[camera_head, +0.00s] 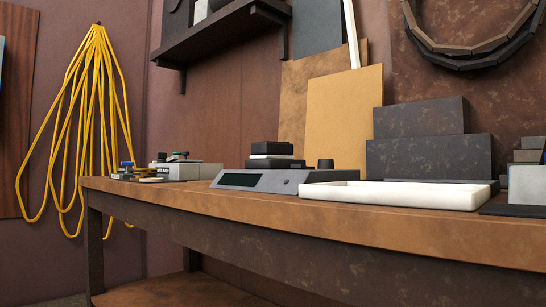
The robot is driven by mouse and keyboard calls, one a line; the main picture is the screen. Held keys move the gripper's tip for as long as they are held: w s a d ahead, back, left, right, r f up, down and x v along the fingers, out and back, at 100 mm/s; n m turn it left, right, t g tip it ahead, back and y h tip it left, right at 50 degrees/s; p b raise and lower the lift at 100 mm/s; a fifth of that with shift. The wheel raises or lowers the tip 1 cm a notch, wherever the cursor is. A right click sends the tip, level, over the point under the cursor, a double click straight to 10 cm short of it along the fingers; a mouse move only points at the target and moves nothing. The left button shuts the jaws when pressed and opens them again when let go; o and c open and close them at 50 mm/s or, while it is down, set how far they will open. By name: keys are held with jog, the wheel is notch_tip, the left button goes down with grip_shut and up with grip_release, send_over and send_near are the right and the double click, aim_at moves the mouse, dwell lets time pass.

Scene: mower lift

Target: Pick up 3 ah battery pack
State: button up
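A dark block with a pale band (272,149), shaped like a battery pack, sits on top of a low grey unit with a dark display panel (262,180) near the middle of the workbench. No label can be read, so I cannot tell whether it is the 3 Ah pack. My gripper is not in view.
The wooden workbench (390,222) has a white shallow tray (400,196) right of the grey unit. Dark blocks (430,157) stand behind the tray. Grey boxes with small fittings (185,171) are at the left. A dark shelf (215,35) hangs above.

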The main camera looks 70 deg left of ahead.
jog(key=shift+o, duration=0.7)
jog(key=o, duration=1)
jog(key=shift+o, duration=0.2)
